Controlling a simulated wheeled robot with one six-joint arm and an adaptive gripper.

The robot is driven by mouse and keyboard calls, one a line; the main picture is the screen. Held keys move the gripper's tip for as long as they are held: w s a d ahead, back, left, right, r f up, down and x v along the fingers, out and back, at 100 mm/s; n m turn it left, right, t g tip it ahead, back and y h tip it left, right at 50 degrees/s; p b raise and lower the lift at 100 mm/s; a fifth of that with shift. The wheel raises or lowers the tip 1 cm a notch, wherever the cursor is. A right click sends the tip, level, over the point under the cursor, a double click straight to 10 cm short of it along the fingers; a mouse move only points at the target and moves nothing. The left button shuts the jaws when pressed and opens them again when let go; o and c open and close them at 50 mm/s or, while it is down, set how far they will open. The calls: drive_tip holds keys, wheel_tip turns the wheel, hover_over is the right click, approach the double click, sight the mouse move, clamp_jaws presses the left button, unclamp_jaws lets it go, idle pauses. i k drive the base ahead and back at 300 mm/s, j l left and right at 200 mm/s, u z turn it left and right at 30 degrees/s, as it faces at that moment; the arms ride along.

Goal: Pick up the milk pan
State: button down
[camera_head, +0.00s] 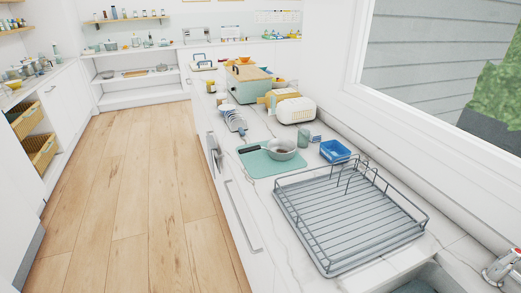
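The milk pan (282,149) is a small grey metal pan with a dark handle (250,150) pointing left. It sits on a teal mat (262,167) on the white marble counter, with the handle end near the counter's front edge. My gripper does not show in the head view, so its place relative to the pan cannot be seen.
A grey wire dish rack (345,219) stands nearest, in front of the mat. A blue basin (335,151) is right of the pan. The wooden floor (135,190) at left is clear.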

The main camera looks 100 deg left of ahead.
sight(278, 149)
drive_tip(key=u, duration=2.45)
